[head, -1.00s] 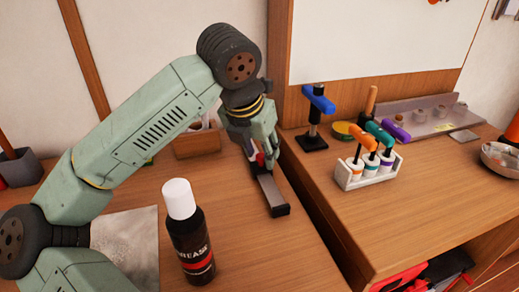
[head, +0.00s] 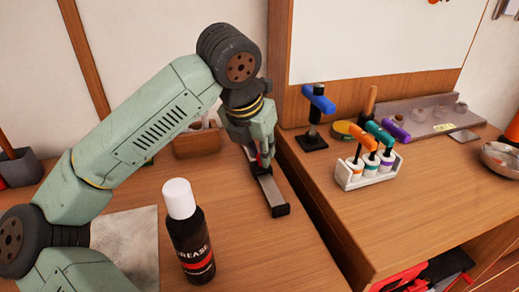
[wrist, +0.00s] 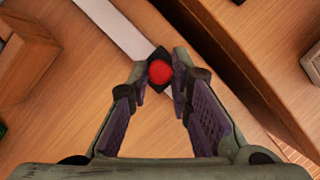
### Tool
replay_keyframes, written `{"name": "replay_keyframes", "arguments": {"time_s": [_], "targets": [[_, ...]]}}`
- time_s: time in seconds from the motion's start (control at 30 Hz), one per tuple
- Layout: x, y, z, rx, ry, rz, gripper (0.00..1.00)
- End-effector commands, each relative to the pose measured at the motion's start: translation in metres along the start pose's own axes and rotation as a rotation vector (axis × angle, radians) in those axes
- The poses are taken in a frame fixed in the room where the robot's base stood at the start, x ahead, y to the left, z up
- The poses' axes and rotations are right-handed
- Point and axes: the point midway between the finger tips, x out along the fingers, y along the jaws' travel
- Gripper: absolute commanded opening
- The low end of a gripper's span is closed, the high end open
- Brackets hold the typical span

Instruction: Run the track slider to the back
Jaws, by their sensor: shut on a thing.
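A narrow grey track (head: 271,190) lies on the left wooden desktop, with a dark end block at its near end. It also shows in the wrist view (wrist: 112,28), running to the upper left. In the wrist view, its slider has a round red knob (wrist: 160,71) on a black carriage. My gripper (wrist: 161,75) is shut on the knob, one finger on each side. In the head view, my gripper (head: 260,157) is over the far part of the track and hides most of the slider. The track's far end is hidden there.
A grease bottle (head: 190,235) stands left of the track's near end. A wooden box (head: 198,142) sits behind and left of the track. A gap separates this desktop from the right one, which holds a rack of coloured-handled tools (head: 368,168) and a blue-handled tool on a stand (head: 314,118).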

Motion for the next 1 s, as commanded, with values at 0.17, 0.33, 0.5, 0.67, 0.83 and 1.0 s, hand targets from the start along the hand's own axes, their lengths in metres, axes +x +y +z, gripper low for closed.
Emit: {"name": "replay_keyframes", "arguments": {"time_s": [0.17, 0.33, 0.5, 0.67, 0.83, 1.0], "targets": [[0.004, 0.008, 0.007, -0.003, 0.001, 0.001, 0.00], [0.013, 0.032, 0.028, -0.005, 0.001, 0.001, 0.00], [0.022, 0.061, 0.057, -0.004, 0.001, 0.002, 0.00], [0.030, 0.086, 0.080, -0.003, 0.000, 0.001, 0.00], [0.037, 0.102, 0.095, -0.002, 0.000, 0.001, 0.00], [0.041, 0.110, 0.101, -0.002, 0.000, 0.002, 0.00]]}}
